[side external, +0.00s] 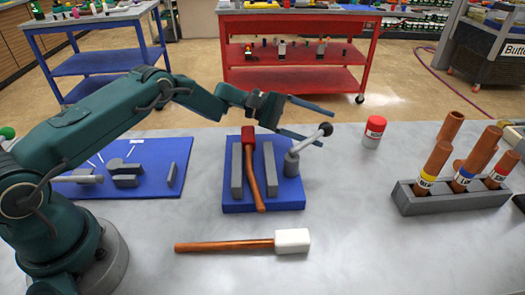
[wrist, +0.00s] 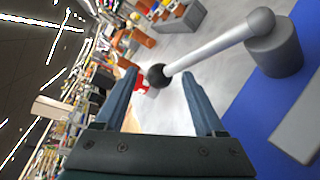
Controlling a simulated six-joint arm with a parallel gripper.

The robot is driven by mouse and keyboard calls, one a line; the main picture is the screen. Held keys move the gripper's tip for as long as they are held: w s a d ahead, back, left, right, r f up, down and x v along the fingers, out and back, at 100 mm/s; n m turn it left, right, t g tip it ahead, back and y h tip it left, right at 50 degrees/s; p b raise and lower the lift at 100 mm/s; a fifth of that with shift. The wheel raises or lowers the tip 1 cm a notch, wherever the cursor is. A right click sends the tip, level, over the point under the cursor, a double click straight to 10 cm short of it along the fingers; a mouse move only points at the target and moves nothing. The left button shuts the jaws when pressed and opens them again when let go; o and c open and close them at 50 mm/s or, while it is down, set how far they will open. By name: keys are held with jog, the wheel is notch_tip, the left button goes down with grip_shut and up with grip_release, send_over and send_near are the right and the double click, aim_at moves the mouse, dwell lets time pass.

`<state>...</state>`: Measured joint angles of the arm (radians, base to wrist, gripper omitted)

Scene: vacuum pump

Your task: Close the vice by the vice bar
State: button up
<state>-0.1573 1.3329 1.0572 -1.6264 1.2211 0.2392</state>
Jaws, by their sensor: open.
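The vice has a blue base (side external: 290,200) with two grey jaws (side external: 270,170), set apart. A mallet with a red head (side external: 248,140) and brown handle lies between them. The vice bar (side external: 308,142) is a light grey rod slanting up from a round grey post to a black knob (side external: 326,129). The bar and knob also show in the wrist view (wrist: 210,50). My gripper (side external: 328,126) is open and empty. In the wrist view the black knob appears between its two fingertips (wrist: 159,73); I cannot tell whether they touch it.
A red-capped can (side external: 374,131) stands right of the vice. A grey rack (side external: 450,198) with several brown tubes is at the right. A white-headed mallet (side external: 292,240) lies in front. A blue board (side external: 150,165) with grey parts is at the left.

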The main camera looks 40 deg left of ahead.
jog(key=shift+x, duration=1.15)
jog(key=shift+c, duration=0.4)
grip_shut()
dwell(0.3)
